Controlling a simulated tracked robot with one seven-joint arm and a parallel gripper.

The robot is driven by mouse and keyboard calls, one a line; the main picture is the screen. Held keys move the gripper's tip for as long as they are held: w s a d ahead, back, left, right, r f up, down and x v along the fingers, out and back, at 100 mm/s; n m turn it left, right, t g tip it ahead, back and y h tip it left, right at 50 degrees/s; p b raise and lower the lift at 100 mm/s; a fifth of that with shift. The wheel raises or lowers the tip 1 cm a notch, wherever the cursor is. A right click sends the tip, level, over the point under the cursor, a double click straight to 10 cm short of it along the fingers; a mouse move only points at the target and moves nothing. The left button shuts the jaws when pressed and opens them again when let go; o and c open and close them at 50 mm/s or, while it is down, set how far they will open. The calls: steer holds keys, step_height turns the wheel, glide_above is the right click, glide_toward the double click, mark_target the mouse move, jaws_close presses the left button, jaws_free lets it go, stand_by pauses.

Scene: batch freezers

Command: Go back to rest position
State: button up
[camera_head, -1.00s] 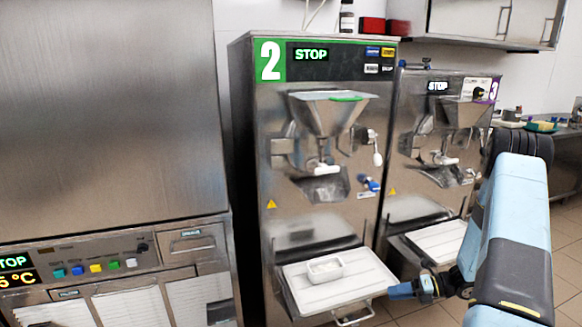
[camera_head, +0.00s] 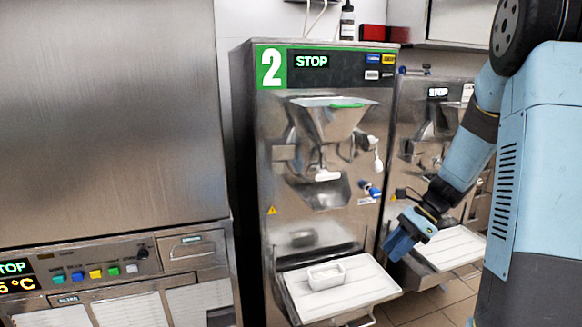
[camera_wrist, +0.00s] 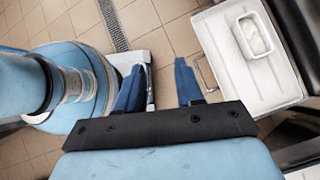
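My gripper (camera_head: 401,244) hangs in front of the right part of batch freezer 2 (camera_head: 322,140), above and to the right of its tray. In the wrist view my gripper (camera_wrist: 158,82) shows two blue fingers spread apart with bare floor between them, so it is open and empty. My blue arm fills the right side of the head view and hides part of the freezer behind it.
A white container (camera_head: 326,275) sits on the white tray (camera_head: 375,287) of freezer 2; the container also shows in the wrist view (camera_wrist: 253,36). A second freezer (camera_head: 425,125) stands to the right, with its own white tray (camera_head: 450,249). A steel cabinet (camera_head: 110,120) stands left. Tiled floor lies below.

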steer(key=s+a+r+n+t+h, duration=0.3)
steer(key=s+r+n+t+h, duration=0.4)
steer(key=s+r+n, duration=1)
step_height(320, 180, up, 3)
steer(key=s, duration=0.3)
steer(key=shift+a+f+n+h, duration=0.2)
steer(key=shift+n+h, duration=0.1)
